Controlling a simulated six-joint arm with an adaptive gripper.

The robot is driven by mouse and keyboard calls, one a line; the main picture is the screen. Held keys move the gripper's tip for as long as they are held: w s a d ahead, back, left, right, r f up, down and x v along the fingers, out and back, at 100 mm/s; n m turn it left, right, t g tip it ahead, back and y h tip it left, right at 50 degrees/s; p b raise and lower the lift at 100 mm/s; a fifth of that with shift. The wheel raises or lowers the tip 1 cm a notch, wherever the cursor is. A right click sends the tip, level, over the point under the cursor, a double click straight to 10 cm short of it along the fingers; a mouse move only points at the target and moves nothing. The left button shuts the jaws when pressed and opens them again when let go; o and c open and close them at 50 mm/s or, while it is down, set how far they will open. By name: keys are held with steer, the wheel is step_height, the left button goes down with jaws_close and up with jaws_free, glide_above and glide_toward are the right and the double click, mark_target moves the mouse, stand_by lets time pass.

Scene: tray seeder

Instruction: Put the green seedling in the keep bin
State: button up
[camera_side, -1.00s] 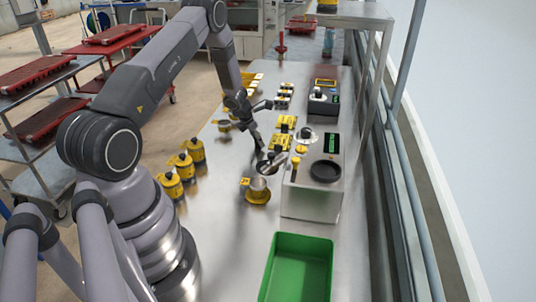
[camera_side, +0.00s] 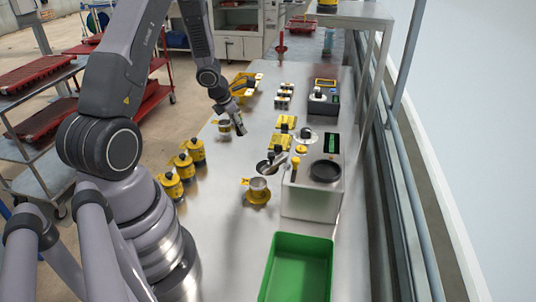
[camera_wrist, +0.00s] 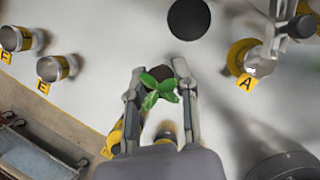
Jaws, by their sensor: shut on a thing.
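The green seedling (camera_wrist: 160,92), a few bright leaves on a dark brown plug, sits between the two fingers of my gripper (camera_wrist: 159,73) in the wrist view. My gripper is shut on it. In the side view my gripper (camera_side: 239,130) is over the far left part of the steel table, beside a small cup with a yellow label; the seedling cannot be made out there. A green open bin (camera_side: 299,238), with no label that I can read, stands at the near end of the table, well apart from my gripper.
A metal cup on a yellow base (camera_side: 258,195) and a steel weighing unit (camera_side: 311,200) with a black pan stand between my gripper and the bin. Several yellow-labelled canisters (camera_side: 184,167) line the left edge. The table's middle left is clear.

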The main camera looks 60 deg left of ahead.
steer(key=shift+s+d+r, duration=0.25)
steer(key=shift+s, duration=0.2)
steer(key=shift+s+d+r, duration=0.25)
steer(key=shift+s, duration=0.2)
steer(key=shift+r, duration=2.6)
steer(key=w+d+m, duration=0.1)
steer(key=d+m, duration=0.1)
steer(key=d, duration=0.2)
steer(key=w+d+m+h, duration=0.1)
steer(key=d+m, duration=0.1)
steer(key=d, duration=0.3)
steer(key=w+d+m+h, duration=0.1)
steer(key=d+m, duration=0.1)
steer(key=d, duration=0.2)
steer(key=shift+w+d+m+g, duration=0.1)
steer(key=shift+d+m+g, duration=0.2)
steer(key=shift+d, duration=0.1)
steer(key=s+d+m+g+h, duration=0.2)
steer(key=d+m, duration=0.5)
steer(key=d, duration=0.7)
steer(key=m+g, duration=0.4)
steer(key=m, duration=0.5)
glide_above(298, 293)
steer(key=f, duration=1.1)
steer(key=a+f, duration=0.1)
steer(key=f, duration=0.5)
steer(key=shift+w+f, duration=0.2)
steer(key=shift+f, duration=0.1)
